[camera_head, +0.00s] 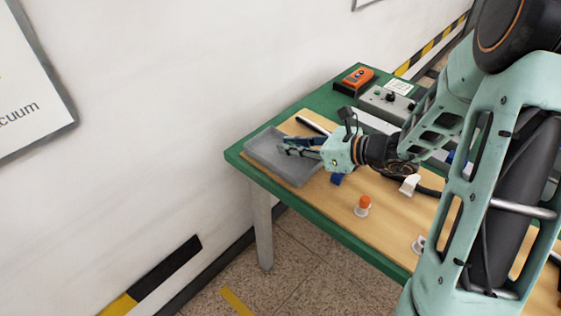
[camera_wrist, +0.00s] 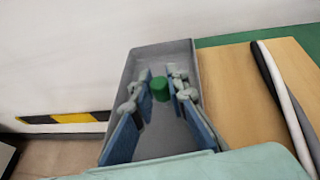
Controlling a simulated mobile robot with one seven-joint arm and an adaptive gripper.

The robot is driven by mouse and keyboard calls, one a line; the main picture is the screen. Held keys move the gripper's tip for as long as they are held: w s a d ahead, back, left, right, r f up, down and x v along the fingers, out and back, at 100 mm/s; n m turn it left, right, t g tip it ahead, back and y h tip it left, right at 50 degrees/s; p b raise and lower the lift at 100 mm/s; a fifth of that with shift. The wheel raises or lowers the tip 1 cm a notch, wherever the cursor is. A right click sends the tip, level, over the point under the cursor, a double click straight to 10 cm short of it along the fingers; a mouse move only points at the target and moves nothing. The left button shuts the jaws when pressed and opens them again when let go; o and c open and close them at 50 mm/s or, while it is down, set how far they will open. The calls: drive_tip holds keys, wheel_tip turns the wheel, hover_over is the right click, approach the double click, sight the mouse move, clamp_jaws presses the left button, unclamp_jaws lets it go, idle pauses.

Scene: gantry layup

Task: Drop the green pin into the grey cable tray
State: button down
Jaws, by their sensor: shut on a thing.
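The green pin (camera_wrist: 159,88) shows in the wrist view between my gripper's fingertips. My gripper (camera_wrist: 157,90) is shut on it, with a blue-padded finger on each side. The grey cable tray (camera_wrist: 187,52) lies behind and around the fingers in the wrist view. In the head view, the tray (camera_head: 262,153) sits at the table's left end, and my gripper (camera_head: 284,146) reaches over it from the right. The pin cannot be made out in the head view. How high the pin is above the tray floor is hard to tell.
An orange-topped pin (camera_head: 363,205) stands on the wooden board (camera_head: 327,196). Dark and white cables (camera_wrist: 285,95) lie right of the tray. A grey control box (camera_head: 387,101) and an orange device (camera_head: 359,76) are at the back. A white wall (camera_head: 190,70) borders the table.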

drive_tip(key=c, duration=1.8)
unclamp_jaws()
drive_tip(key=shift+d+r, duration=0.1)
drive_tip(key=v, duration=1.2)
